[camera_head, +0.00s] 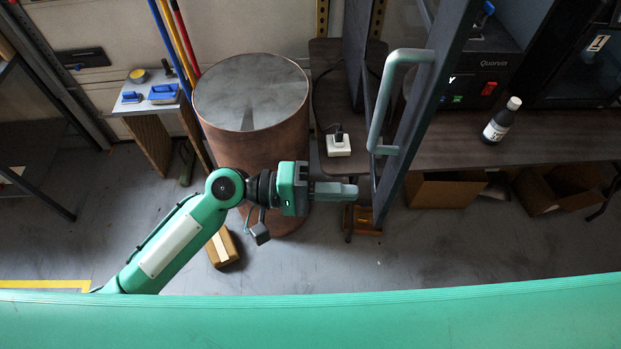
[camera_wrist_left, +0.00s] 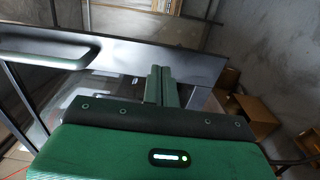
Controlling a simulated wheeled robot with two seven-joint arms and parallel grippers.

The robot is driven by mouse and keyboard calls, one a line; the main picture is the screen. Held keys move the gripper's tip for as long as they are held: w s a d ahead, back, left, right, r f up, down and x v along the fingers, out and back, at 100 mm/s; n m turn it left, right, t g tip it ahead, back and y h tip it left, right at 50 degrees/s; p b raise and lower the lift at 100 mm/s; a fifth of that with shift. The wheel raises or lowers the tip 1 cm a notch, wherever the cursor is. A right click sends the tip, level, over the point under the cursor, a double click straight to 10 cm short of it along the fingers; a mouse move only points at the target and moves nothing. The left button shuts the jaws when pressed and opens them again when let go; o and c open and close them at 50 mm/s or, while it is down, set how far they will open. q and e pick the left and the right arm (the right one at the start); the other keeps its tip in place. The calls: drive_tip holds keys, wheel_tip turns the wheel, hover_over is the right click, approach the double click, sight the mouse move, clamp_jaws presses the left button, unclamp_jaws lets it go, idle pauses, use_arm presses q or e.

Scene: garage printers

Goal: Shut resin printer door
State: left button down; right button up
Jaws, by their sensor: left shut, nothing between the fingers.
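The resin printer door (camera_head: 425,115) stands swung open in the head view, a dark framed panel with a grey-green bar handle (camera_head: 380,100) on its left face. The printer body (camera_head: 490,65), dark with a red switch, sits on the bench behind it, partly hidden by the door. My left gripper (camera_head: 352,191) is shut and empty, its fingertips just left of the door's lower part; I cannot tell if they touch. In the left wrist view the shut fingers (camera_wrist_left: 161,86) point at the door panel (camera_wrist_left: 110,60), with the handle (camera_wrist_left: 45,48) to the left. My right gripper is not in view.
A dark bottle with a white cap (camera_head: 502,120) stands on the bench (camera_head: 450,150), right of the door. A white socket block (camera_head: 338,146) lies left of it. A large copper-coloured drum (camera_head: 250,110) stands behind my left arm. Cardboard boxes (camera_head: 447,190) sit under the bench.

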sight(384, 194)
use_arm(q)
drive_tip(key=d+p, duration=0.1)
drive_tip(key=d, duration=0.2)
drive_tip(key=shift+s+d+r+p, duration=0.1)
drive_tip(key=shift+d+r+p, duration=0.05)
drive_tip(key=shift+d+p, duration=0.15)
drive_tip(key=shift+d, duration=0.35)
drive_tip(key=shift+d, duration=0.1)
